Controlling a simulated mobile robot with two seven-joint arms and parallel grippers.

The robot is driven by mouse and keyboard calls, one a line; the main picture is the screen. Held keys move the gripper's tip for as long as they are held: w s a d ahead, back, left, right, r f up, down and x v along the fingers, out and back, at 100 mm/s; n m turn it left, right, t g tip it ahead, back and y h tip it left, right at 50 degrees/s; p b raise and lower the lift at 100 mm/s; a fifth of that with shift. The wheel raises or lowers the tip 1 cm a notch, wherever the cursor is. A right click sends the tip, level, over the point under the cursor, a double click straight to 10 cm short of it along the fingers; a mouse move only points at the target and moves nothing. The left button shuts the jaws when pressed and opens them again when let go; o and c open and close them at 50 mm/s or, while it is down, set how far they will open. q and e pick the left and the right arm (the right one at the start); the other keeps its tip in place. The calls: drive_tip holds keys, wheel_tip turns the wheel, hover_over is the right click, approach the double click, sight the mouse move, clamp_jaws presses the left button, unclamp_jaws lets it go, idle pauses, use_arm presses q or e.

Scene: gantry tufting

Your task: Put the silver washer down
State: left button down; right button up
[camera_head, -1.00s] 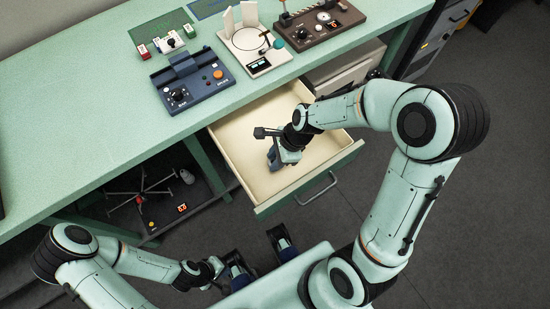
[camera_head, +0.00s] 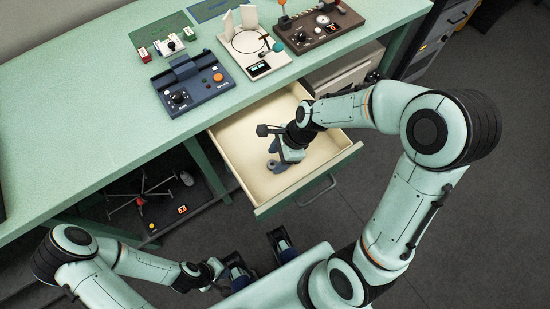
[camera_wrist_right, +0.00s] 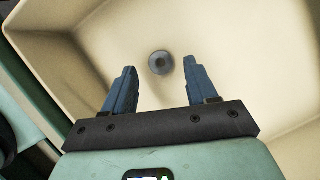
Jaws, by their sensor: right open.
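The silver washer (camera_wrist_right: 160,63) is a small grey ring lying flat on the cream drawer floor in the right wrist view. In that view it appears between the two blue fingertips, touching neither. My right gripper (camera_wrist_right: 159,68) is open and empty; in the head view it reaches down into the drawer (camera_head: 238,150), its blue fingers (camera_head: 275,157) spread. I cannot make out the washer in the head view. My left gripper (camera_head: 236,272) is low in the head view, away from the drawer, and its jaws are not clear.
The open drawer's front wall and handle (camera_head: 318,193) face me. The green bench (camera_head: 110,120) above carries a blue control box (camera_head: 193,84), a white device (camera_head: 254,50) and a brown panel (camera_head: 320,28). A rack with a spoked stand (camera_head: 143,192) is under the bench. The drawer floor around the washer is clear.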

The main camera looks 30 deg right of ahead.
drive_tip(key=p+v, duration=0.2)
drive_tip(key=v, duration=0.8)
drive_tip(key=shift+f, duration=0.1)
